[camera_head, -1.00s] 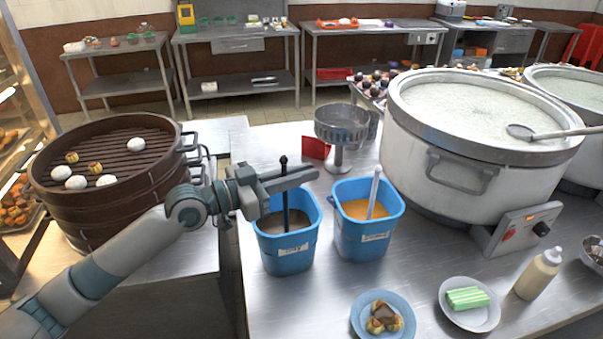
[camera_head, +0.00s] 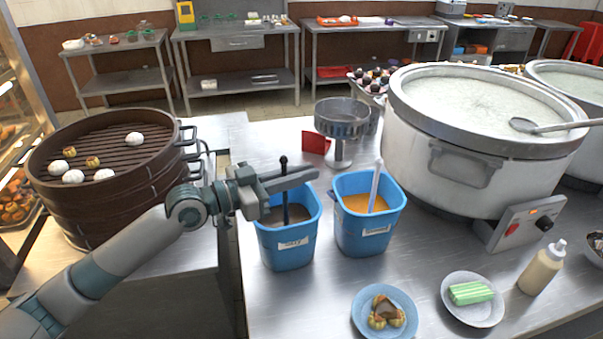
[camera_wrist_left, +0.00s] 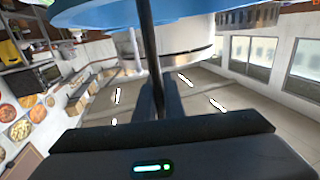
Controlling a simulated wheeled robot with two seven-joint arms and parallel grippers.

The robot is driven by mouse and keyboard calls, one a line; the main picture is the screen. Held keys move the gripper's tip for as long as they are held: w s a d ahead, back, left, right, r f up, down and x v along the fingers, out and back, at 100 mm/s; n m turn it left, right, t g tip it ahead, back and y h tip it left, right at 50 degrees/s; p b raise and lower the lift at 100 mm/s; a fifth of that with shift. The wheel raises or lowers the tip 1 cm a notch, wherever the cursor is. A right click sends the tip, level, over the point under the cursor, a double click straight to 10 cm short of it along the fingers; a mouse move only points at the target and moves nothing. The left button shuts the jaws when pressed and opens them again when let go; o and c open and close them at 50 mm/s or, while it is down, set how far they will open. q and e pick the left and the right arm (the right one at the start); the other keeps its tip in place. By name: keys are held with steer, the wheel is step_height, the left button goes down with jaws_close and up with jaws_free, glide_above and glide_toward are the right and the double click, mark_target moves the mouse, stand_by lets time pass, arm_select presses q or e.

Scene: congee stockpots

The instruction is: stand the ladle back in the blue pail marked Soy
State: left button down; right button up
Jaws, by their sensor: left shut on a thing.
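A blue pail (camera_head: 289,248) with dark liquid stands on the steel counter. Its white label is too small to read surely. A black-handled ladle (camera_head: 285,212) stands nearly upright in this pail, its lower end hidden in the liquid. My left gripper (camera_head: 292,180) is shut on the handle, above the pail's rim. The left wrist view shows the black handle (camera_wrist_left: 148,45) between the two fingers (camera_wrist_left: 158,103), with a blue pail edge (camera_wrist_left: 95,14) at the top. My right gripper is not in view.
A second blue pail (camera_head: 365,236) with orange liquid and a pale handle stands close to the right. A large stockpot (camera_head: 440,135) with a ladle on it is beyond. A steamer (camera_head: 110,180) stands left, and two plates (camera_head: 385,338) (camera_head: 480,319) lie in front.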

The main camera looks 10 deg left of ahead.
arm_select(q)
steer(key=shift+f+b, duration=0.85)
steer(key=shift+f, duration=0.4)
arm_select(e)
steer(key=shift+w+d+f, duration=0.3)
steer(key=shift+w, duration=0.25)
arm_select(q)
steer(key=c, duration=1.8)
jaws_free()
steer(key=shift+o, duration=0.2)
steer(key=shift+a, duration=0.1)
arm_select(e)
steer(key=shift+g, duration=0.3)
